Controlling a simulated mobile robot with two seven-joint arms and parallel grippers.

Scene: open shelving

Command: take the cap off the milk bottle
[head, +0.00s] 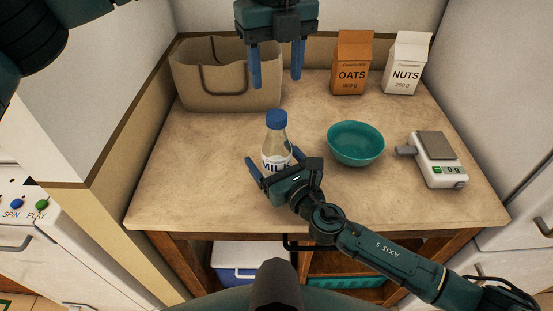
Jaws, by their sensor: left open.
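The milk bottle (277,140) stands upright on the table, clear with a white label reading MILK. Its blue cap (276,118) is on its top. My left gripper (276,79) is open and empty, fingers pointing down, above and behind the cap in the picture, apart from it. My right gripper (274,160) reaches in low from the right, its fingers around the bottle's lower body.
A beige basket (215,88) stands at the back left. An OATS carton (351,70) and a NUTS carton (405,68) stand at the back right. A teal bowl (356,150) and a kitchen scale (437,165) are right of the bottle. The table's left part is clear.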

